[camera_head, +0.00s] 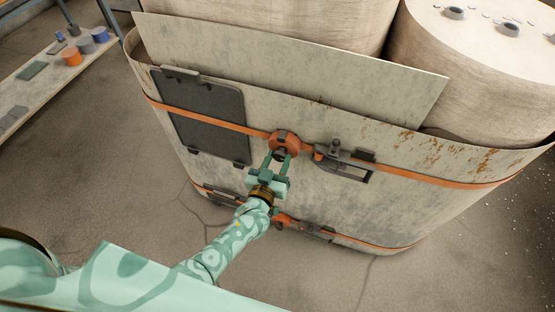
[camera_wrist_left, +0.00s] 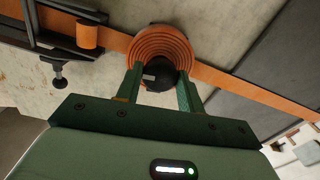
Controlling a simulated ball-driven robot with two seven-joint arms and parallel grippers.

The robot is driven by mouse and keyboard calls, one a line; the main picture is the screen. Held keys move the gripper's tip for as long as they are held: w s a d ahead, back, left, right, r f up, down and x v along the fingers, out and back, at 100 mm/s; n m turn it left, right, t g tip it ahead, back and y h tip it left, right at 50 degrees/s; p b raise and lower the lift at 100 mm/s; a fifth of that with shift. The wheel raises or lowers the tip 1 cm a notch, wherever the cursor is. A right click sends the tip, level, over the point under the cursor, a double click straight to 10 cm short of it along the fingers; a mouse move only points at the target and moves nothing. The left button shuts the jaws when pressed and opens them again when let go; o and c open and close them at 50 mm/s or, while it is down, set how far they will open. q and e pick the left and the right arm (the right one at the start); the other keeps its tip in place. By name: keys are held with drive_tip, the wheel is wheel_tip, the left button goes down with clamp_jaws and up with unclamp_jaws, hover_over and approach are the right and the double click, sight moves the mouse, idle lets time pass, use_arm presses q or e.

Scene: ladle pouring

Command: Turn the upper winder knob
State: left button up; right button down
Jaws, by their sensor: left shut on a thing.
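The upper winder (camera_head: 283,138) is a round orange coil of strap on the side of a large rusty pale container. In the left wrist view the winder (camera_wrist_left: 160,45) shows its wound strap layers, with a dark round knob (camera_wrist_left: 158,74) at its front. My left gripper (camera_head: 279,158) reaches up to it from below. In the left wrist view the left gripper (camera_wrist_left: 160,85) has its two green fingers on either side of the knob, shut on it. The fingers hide part of the knob in the head view. My right gripper is not in view.
The orange strap (camera_head: 430,174) runs around the container (camera_head: 400,130), with a dark buckle (camera_head: 345,160) right of the winder. A dark panel (camera_head: 200,115) is to its left. A lower strap (camera_head: 365,243) runs below. A shelf (camera_head: 45,75) with small items stands at the left.

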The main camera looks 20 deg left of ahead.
use_arm(q)
drive_tip(key=shift+s+f, duration=0.1)
drive_tip(key=shift+f, duration=0.05)
drive_tip(key=o, duration=1)
drive_tip(key=s+p, duration=0.1)
drive_tip(key=s, duration=0.4)
drive_tip(key=s+p, duration=0.1)
drive_tip(key=s, duration=0.4)
drive_tip(key=s+p, duration=0.1)
drive_tip(key=s, duration=0.5)
drive_tip(key=shift+s+a, duration=0.1)
drive_tip(key=shift+a, duration=0.15)
